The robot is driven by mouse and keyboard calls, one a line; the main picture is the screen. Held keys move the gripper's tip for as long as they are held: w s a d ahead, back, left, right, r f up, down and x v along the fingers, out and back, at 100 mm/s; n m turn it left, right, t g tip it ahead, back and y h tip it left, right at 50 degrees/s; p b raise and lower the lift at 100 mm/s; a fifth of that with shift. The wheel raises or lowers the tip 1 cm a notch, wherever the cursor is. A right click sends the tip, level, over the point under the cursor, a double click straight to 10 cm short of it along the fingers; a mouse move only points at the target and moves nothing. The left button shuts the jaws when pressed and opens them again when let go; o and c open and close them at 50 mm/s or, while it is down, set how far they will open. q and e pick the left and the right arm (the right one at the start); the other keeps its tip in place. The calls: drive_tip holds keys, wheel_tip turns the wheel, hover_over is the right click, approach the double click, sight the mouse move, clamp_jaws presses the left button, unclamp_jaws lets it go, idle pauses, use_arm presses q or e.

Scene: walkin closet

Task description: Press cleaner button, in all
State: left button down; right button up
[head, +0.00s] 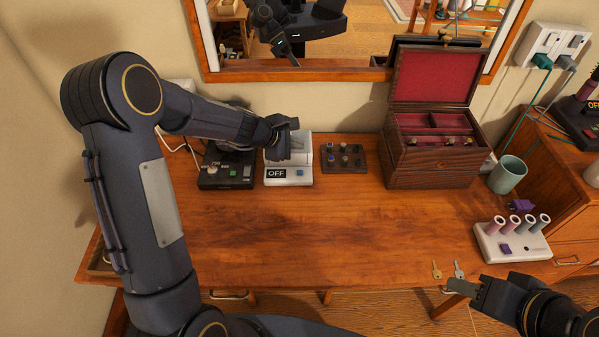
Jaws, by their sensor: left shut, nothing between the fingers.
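The white cleaner (290,178) stands at the back of the wooden desk, left of centre. My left gripper (297,142) is shut and empty, above the rear part of the cleaner. It hides part of the cleaner's top, and I cannot tell if it touches. My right gripper (462,288) is at the front right edge of the desk, near two keys (448,270). Whether its fingers are open is unclear.
A black device (227,176) stands left of the cleaner, a dark tray of small items (343,158) right of it. Further right are an open jewelry box (433,160), a green cup (508,175) and a white roller stand (512,244). The desk's front middle is clear.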

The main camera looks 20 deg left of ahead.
sight(297, 175)
use_arm(q)
drive_tip(key=shift+f+b, duration=3.85)
drive_tip(key=shift+f, duration=0.45)
drive_tip(key=shift+f, duration=0.1)
drive_tip(key=shift+f+b, duration=0.3)
drive_tip(key=shift+b, duration=0.1)
drive_tip(key=shift+f+b, duration=0.45)
drive_tip(key=shift+b, duration=0.05)
drive_tip(key=shift+r, duration=0.15)
drive_tip(key=shift+r+p, duration=0.7)
drive_tip(key=shift+p, duration=0.05)
drive_tip(key=shift+r, duration=0.1)
wheel_tip(297, 175, up, 5)
drive_tip(key=p, duration=0.4)
